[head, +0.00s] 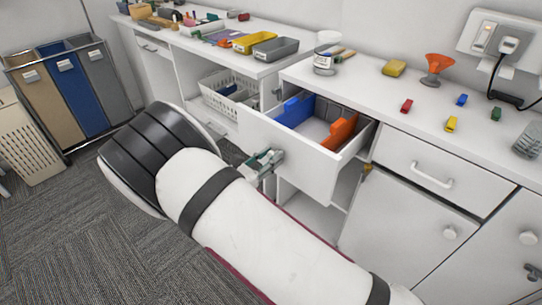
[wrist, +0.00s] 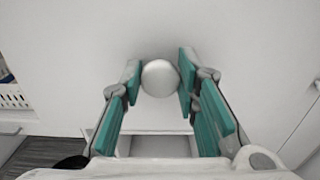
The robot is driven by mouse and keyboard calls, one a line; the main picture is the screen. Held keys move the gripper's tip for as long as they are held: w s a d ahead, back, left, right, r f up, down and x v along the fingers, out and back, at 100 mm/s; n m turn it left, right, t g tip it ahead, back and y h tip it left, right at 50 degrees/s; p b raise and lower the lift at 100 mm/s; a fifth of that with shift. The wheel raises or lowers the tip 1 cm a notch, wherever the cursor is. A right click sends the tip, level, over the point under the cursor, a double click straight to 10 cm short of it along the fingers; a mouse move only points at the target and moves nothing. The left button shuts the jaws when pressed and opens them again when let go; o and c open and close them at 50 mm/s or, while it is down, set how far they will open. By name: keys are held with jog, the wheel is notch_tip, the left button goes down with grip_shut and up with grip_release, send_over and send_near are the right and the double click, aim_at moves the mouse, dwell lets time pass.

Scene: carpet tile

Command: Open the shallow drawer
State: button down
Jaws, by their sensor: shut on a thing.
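A white drawer (head: 308,168) is pulled out from under the worktop, with its inside showing from above. It holds a blue divider or bin (head: 294,110), an orange one (head: 340,132) and grey parts. My gripper (head: 264,160) is at the drawer's front face. In the wrist view, the teal fingers of my gripper (wrist: 160,76) stand on both sides of a round pale knob (wrist: 160,79) on the white front (wrist: 230,40). The gripper is shut on this knob. In the head view my gripper hides the knob.
The worktop (head: 375,95) holds a jar, an orange funnel (head: 437,69) and small coloured blocks. A white basket (head: 228,95) sits on a shelf at left.

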jog(key=v, duration=1.1)
jog(key=shift+s+a, duration=0.2)
jog(key=c, duration=1.2)
grip_release()
jog(key=shift+s+a, duration=0.1)
jog(key=shift+c, duration=0.2)
jog(key=v, duration=1.2)
